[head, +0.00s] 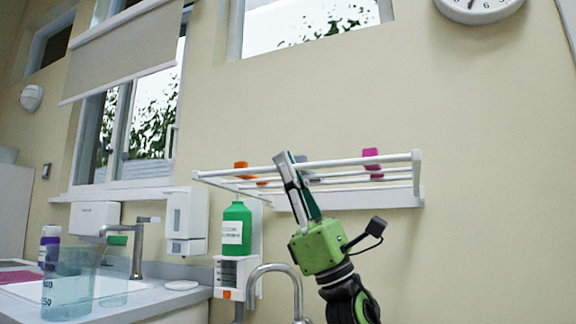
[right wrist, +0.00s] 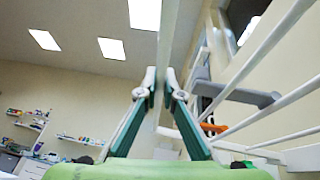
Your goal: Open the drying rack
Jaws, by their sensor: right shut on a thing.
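The white drying rack (head: 398,157) is mounted on the wall and stands out from it, its bars roughly level in the head view. My right gripper (head: 288,160) reaches up from below and is shut on the rack's front bar. In the right wrist view the front bar (right wrist: 166,50) runs between the two fingertips of the gripper (right wrist: 158,82). Colored clips, one orange (head: 241,170) and one pink (head: 372,160), sit on the rack. A grey clip beside my fingers is partly hidden. My left gripper is not in view.
A green bottle (head: 236,229) stands on a white wall unit left of my arm. A curved tap (head: 272,268) rises just below the rack. A counter (head: 152,300) with a clear container (head: 66,292) is at the lower left. The wall right of the rack is clear.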

